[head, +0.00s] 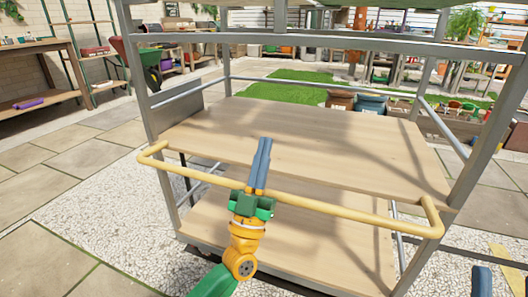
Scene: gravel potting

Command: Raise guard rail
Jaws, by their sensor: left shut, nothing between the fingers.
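The guard rail (345,216) is a yellow U-shaped bar across the front of a grey metal rack (152,110). It stands out in front of the upper wooden shelf (300,135), near the height of its front edge. My left gripper (264,141) is shut and empty. Its blue-grey fingers point away from me over the upper shelf, and its green body hides a short stretch of the rail. I cannot tell whether it touches the rail. A blue-grey piece (482,283) at the bottom right edge looks like part of my right gripper; its jaws cannot be made out.
A lower wooden shelf (300,245) lies under the upper one; both are bare. Grey posts stand at the rack's corners. Brown and blue containers (370,104) stand behind the rack. A wooden bench (40,98) is at the left. Paving and gravel around the rack look clear.

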